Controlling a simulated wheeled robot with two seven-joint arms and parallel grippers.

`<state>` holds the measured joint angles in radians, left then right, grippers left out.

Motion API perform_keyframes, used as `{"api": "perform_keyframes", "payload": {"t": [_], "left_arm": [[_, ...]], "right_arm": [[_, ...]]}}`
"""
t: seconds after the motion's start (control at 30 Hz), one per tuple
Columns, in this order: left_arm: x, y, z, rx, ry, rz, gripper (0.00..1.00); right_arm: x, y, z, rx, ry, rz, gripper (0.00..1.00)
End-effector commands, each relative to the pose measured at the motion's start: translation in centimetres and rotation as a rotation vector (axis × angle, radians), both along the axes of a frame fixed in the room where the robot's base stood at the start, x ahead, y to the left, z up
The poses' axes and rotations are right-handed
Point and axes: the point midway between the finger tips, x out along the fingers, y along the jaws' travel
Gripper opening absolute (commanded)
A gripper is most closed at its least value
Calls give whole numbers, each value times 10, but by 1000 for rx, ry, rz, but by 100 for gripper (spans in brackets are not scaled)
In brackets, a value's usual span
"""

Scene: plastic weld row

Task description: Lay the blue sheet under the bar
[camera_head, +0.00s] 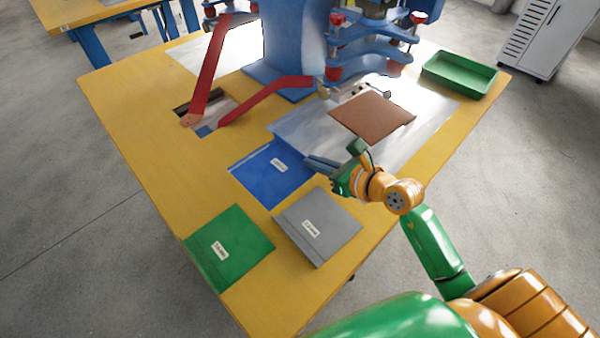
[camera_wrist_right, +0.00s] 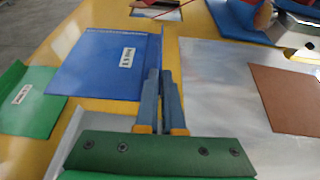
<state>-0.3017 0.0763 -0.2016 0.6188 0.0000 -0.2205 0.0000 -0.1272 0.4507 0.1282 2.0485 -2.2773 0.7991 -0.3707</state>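The blue sheet (camera_head: 268,175) lies flat on the yellow table, with a pale label and a raised lip along its right edge in the wrist view (camera_wrist_right: 100,62). My right gripper (camera_head: 308,162) is at that edge. In the wrist view its two fingers (camera_wrist_right: 160,75) are close together, one each side of the lip's near end. Whether they press on it I cannot tell. The metal bar (camera_head: 345,94) hangs low on the blue press, above a shiny metal plate (camera_head: 300,125). A brown sheet (camera_head: 372,117) lies on this plate by the bar. My left gripper is out of view.
A grey sheet (camera_head: 318,227) and a green sheet (camera_head: 228,247) lie near the front of the table (camera_head: 140,120). A green tray (camera_head: 459,73) stands at the back right. Red arms (camera_head: 262,97) reach out over a table cutout on the left.

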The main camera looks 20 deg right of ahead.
Motion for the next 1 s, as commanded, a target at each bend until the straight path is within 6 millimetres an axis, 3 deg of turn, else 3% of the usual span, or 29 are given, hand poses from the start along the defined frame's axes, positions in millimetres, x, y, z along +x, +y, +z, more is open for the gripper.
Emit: {"api": "perform_keyframes", "payload": {"t": [0.03,0.27,0.4,0.77,0.9,1.0], "left_arm": [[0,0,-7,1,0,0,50],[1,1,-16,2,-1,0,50],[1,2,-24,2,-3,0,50],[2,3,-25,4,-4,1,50],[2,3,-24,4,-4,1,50],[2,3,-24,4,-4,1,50]], "right_arm": [[8,4,-15,4,2,-1,0],[31,17,-48,2,2,1,0],[30,16,-73,-1,3,1,0],[29,16,-77,0,0,1,0],[29,16,-76,0,1,1,35],[29,16,-76,0,0,1,35]]}}
